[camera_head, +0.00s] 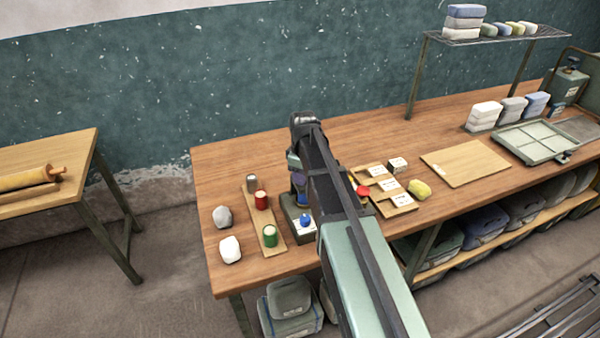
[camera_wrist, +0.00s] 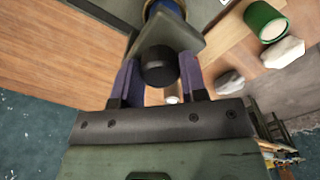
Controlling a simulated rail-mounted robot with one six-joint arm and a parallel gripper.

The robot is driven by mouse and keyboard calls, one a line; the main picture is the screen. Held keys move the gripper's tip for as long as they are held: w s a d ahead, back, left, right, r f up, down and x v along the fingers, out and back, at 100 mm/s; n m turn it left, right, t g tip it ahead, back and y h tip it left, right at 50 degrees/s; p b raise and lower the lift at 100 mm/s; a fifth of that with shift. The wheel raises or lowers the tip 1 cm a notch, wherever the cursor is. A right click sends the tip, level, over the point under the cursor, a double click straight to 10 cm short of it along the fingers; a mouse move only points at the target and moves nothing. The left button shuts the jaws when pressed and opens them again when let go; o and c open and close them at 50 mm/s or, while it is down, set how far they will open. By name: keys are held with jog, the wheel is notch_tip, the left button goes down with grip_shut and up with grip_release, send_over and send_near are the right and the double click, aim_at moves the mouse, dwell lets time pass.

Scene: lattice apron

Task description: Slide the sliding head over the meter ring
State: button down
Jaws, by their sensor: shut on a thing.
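My gripper (camera_wrist: 157,72) is shut on a black round knob (camera_wrist: 158,66), one purple finger on each side of it. The knob joins a grey-green plate, which I take to be the sliding head (camera_wrist: 178,36). A blue round part with a yellowish rim (camera_wrist: 165,8) shows partly beyond the plate, cut off by the picture's top edge; I cannot tell if it is the meter ring. In the head view, my arm hides most of the dark device. A blue knob (camera_head: 305,220) shows on its white-topped base (camera_head: 303,232).
A wooden strip (camera_head: 258,206) left of the device carries grey, red and green cylinders (camera_head: 270,236). Two pale stones (camera_head: 230,249) lie farther left. Right of my arm are boards with white cards (camera_head: 388,185), a red-topped piece (camera_head: 363,191) and a yellow lump (camera_head: 420,189).

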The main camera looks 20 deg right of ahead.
jog(key=shift+a, duration=0.15)
jog(key=c, duration=0.7)
grip_release()
jog(key=shift+a, duration=0.15)
jog(key=shift+o, duration=0.2)
jog(key=shift+r, duration=0.1)
notch_tip(320, 180, up, 11)
jog(key=p, duration=1.1)
jog(key=shift+f, duration=0.2)
